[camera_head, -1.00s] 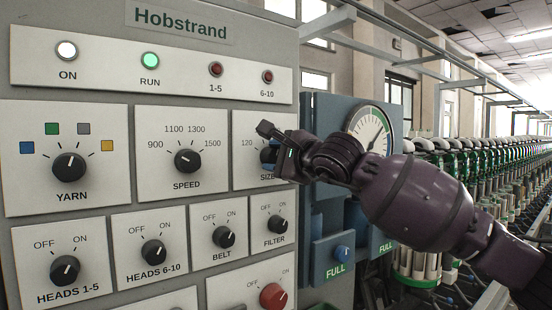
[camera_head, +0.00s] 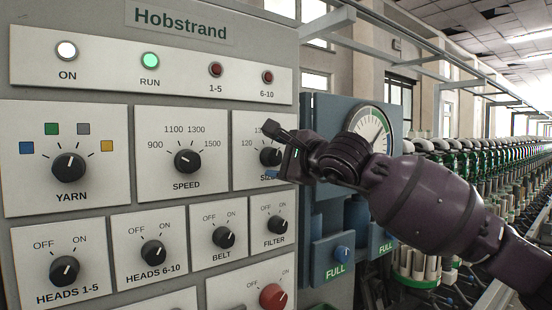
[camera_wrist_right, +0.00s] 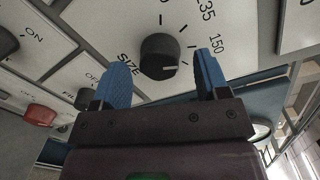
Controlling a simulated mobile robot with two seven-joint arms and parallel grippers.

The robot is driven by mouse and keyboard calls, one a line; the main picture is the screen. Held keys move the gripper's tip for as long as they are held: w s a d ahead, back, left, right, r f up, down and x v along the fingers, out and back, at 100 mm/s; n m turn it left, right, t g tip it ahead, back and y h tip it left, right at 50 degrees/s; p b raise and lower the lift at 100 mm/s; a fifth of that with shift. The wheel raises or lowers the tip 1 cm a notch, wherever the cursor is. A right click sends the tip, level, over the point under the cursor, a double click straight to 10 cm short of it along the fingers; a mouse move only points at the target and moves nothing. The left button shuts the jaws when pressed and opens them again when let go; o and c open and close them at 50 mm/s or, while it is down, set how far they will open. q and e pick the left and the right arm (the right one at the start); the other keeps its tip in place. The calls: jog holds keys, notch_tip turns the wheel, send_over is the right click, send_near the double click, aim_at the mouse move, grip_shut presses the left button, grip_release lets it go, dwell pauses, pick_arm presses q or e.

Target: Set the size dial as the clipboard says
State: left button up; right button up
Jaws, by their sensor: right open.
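The size dial (camera_head: 269,157) is a black round knob on a pale panel labelled SIZE, partly hidden by my right gripper in the head view. My right gripper (camera_head: 273,152) is open at the dial. In the right wrist view its blue fingers (camera_wrist_right: 162,72) stand apart on either side of the knob, with visible gaps. The clipboard and my left gripper are not in view.
The speed dial (camera_head: 187,161) is left of the size panel, the filter switch (camera_head: 276,225) below it. A red knob (camera_head: 273,296) is lower down. A blue box with a gauge (camera_head: 371,130) stands behind my right arm. The RUN lamp (camera_head: 150,61) glows green.

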jog(key=v, duration=0.9)
jog(key=shift+s, duration=0.15)
